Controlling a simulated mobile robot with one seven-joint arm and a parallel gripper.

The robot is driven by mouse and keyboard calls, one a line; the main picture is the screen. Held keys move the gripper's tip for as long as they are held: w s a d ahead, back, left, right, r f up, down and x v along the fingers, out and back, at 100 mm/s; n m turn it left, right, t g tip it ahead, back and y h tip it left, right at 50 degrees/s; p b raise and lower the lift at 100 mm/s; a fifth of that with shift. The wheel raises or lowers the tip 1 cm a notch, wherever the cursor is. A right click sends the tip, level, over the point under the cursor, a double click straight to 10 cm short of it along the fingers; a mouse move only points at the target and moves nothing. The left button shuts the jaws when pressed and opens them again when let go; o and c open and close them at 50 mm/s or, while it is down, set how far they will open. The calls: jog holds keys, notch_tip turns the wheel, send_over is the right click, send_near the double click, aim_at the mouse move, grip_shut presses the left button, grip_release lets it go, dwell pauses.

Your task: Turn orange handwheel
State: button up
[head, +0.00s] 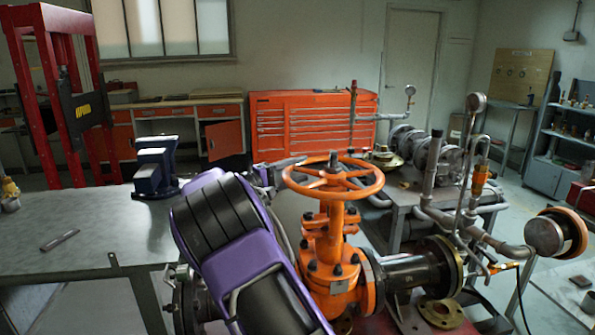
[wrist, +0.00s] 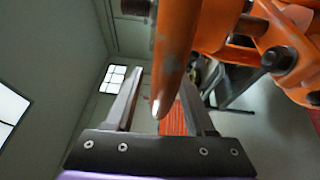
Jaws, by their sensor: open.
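The orange handwheel (head: 333,178) sits level on top of the orange gate valve (head: 330,245) in the head view. My gripper (head: 287,163) is at the left edge of the wheel, partly hidden behind my purple arm. In the wrist view my gripper (wrist: 161,82) is open, with one finger on each side of an orange bar (wrist: 174,55) that looks like the wheel's rim. I cannot tell whether either finger touches it. The orange valve body (wrist: 290,55) shows at the upper right of the wrist view.
A steel table (head: 80,240) with a blue vise (head: 157,168) stands at the left. Dark pipework (head: 415,272) runs right from the valve, with gauges and thin pipes beyond. A red tool cabinet (head: 300,122) stands at the back. The space above the wheel looks clear.

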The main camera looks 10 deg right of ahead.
grip_shut()
jog(key=shift+r, duration=0.2)
dwell(1.2)
